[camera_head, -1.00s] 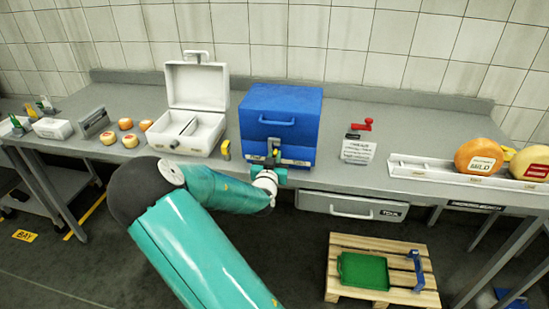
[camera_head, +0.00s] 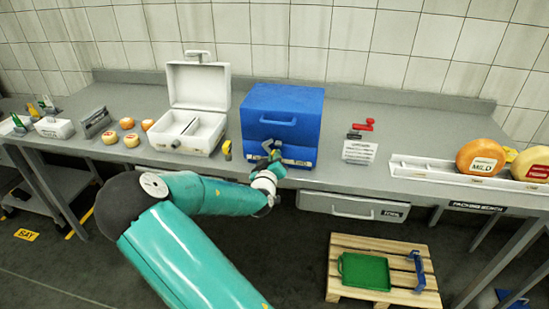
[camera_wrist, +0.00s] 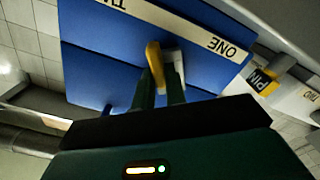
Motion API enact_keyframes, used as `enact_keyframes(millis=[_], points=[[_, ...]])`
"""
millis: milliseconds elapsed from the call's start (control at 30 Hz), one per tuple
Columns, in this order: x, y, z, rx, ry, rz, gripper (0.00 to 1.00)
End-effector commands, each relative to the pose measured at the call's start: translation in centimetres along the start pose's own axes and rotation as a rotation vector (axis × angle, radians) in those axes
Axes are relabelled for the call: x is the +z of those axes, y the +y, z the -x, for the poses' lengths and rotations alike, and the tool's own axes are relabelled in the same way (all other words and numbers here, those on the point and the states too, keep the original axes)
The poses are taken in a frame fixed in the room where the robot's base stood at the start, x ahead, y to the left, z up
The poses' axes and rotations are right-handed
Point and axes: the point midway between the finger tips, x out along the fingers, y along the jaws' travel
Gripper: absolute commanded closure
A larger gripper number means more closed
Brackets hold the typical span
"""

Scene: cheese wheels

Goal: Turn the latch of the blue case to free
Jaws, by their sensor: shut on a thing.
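The blue case (camera_head: 280,108) stands shut on the bench, its handle on the upper front. Its front also fills much of the wrist view (camera_wrist: 105,60), with a pale label strip that reads "ONE" at one end. My gripper (camera_head: 270,154) is at the low front of the case. In the wrist view my gripper (camera_wrist: 161,90) has its two dark fingers shut on the yellow latch (camera_wrist: 154,62), which sits beside a pale grey piece on the case front. The fingers hide part of the latch, so its exact angle is hard to tell.
An open white case (camera_head: 196,100) stands to the left. A card (camera_head: 360,151) and a red handle (camera_head: 364,125) are to the right. A drawer (camera_head: 352,207) is under the bench.

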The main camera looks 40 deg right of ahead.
Motion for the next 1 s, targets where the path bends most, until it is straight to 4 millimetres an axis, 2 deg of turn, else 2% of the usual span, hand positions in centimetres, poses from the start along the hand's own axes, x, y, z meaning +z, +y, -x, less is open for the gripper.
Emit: enact_keyframes(millis=[700, 1000], points=[[0.33, -0.87, 0.08, -0.001, 0.0, 0.676, 1.0], [0.54, -1.02, 0.07, -0.001, -0.001, 0.877, 1.0]])
